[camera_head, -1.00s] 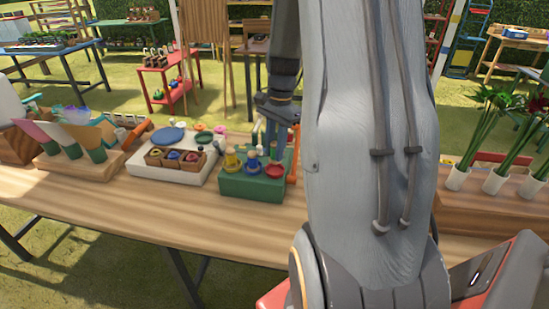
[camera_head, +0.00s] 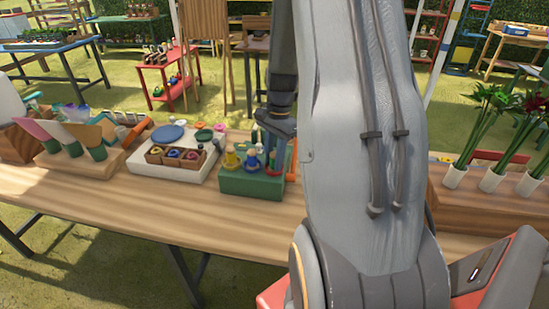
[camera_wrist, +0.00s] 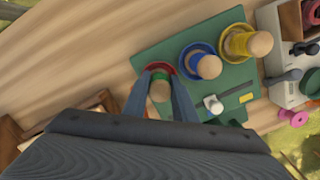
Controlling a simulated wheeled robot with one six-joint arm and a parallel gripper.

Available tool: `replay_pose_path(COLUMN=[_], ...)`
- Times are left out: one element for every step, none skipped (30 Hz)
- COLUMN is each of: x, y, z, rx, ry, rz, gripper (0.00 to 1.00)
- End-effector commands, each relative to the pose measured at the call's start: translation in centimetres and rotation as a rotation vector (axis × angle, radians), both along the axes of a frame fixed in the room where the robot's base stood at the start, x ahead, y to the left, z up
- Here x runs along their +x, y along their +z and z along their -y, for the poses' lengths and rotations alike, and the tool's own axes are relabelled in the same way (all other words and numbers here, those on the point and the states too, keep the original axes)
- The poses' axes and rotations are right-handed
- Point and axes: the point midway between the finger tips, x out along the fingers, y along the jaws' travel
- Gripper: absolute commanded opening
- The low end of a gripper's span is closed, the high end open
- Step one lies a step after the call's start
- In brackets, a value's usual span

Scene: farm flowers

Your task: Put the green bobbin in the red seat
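The green bobbin (camera_wrist: 160,90) is between my two fingers in the wrist view, with a finger close on each side. My gripper (camera_wrist: 161,100) appears shut on it; it also shows over the right end of the green board in the head view (camera_head: 275,150). The red seat (camera_wrist: 159,67) shows as a red rim just beyond the bobbin, which overlaps it in this view. Whether the bobbin's base is inside the seat or above it is hidden. The green board (camera_wrist: 150,50) carries the seats.
A blue seat with a bobbin (camera_wrist: 208,66) and a yellow seat with a bobbin (camera_wrist: 258,43) stand beside the red one. A white tray with small boxes (camera_head: 180,174) is left of the board. Potted flowers (camera_head: 490,150) stand far right. The table front is clear.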

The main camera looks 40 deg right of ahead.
Motion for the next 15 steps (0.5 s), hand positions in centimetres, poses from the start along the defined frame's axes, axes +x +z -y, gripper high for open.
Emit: replay_pose_path(x=[0.0, 0.0, 0.1, 0.1, 0.1, 0.2, 0.2, 0.2, 0.3, 0.3, 0.3, 0.3, 0.3, 0.2, 0.2], y=[0.3, 0.5, 0.8, 1.1, 1.4, 1.9, 2.4, 2.9, 3.8, 4.4, 5.0, 5.8, 6.5, 7.1, 7.9], z=[0.0, 0.0, 0.1, 0.2, 0.2, 0.3, 0.3, 0.4, 0.5, 0.6, 0.7, 0.8, 0.9, 1.0, 1.0], rx=[0.000, -0.001, -0.001, -0.002, -0.002, -0.002, -0.002, -0.002, -0.002, -0.003, -0.003, -0.003, -0.003, -0.002, -0.003], ry=[0.000, 0.000, 0.000, 0.000, 0.000, 0.000, 0.000, 0.000, -0.001, -0.001, -0.001, -0.001, -0.001, 0.000, 0.000], rz=[0.000, 0.001, 0.002, 0.002, 0.003, 0.003, 0.004, 0.004, 0.005, 0.006, 0.006, 0.005, 0.006, 0.004, 0.004], gripper=[0.42, 0.42, 0.42, 0.42, 0.42, 0.42, 0.42, 0.42, 0.42, 0.42, 0.42, 0.42, 0.42, 0.42, 0.42])
